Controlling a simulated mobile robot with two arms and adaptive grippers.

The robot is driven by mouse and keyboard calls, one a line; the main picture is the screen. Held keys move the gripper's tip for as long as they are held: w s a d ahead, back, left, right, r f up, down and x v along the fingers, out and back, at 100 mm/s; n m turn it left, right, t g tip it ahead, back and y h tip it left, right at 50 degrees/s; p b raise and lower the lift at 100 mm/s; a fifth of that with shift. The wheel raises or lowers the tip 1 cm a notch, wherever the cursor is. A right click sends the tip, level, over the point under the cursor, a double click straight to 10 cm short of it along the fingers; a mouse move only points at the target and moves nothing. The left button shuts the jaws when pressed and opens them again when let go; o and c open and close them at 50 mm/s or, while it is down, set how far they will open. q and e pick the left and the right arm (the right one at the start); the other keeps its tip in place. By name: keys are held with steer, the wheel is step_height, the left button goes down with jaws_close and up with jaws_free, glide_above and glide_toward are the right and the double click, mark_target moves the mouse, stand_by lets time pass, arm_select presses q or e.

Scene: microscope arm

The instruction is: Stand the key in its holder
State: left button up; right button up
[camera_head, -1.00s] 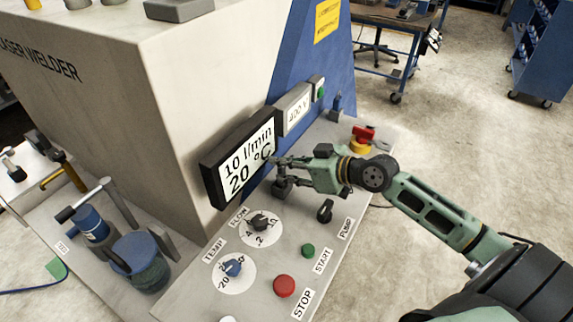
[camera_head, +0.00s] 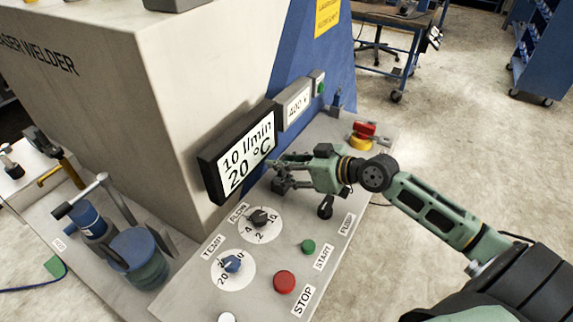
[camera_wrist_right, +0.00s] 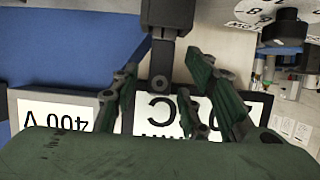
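My right gripper (camera_head: 282,163) is low over the control panel, in front of the display reading 20 °C. In the right wrist view its fingers (camera_wrist_right: 172,62) are spread on either side of a dark block with a narrower stem (camera_wrist_right: 161,65) that has a small round hole. I cannot tell whether the fingertips touch it. In the head view a small dark piece (camera_head: 279,184) shows just below the fingertips, partly hidden by them. I cannot tell for sure whether this dark piece is the key or its holder. My left gripper is out of view.
The panel (camera_head: 190,300) carries the FLOW knob (camera_head: 259,217), the TEMP knob (camera_head: 232,263), a black switch by PUMP (camera_head: 325,206), green START (camera_head: 307,246) and red STOP (camera_head: 284,282). A red piece on a yellow base (camera_head: 364,132) is behind. The display (camera_head: 240,155) stands close.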

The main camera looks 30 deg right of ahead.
steer(key=shift+s+d+r, duration=0.1)
steer(key=shift+s+d, duration=0.2)
steer(key=shift+s, duration=0.1)
steer(key=v, duration=1.1)
steer(key=shift+a+r, duration=0.1)
stand_by(0.5)
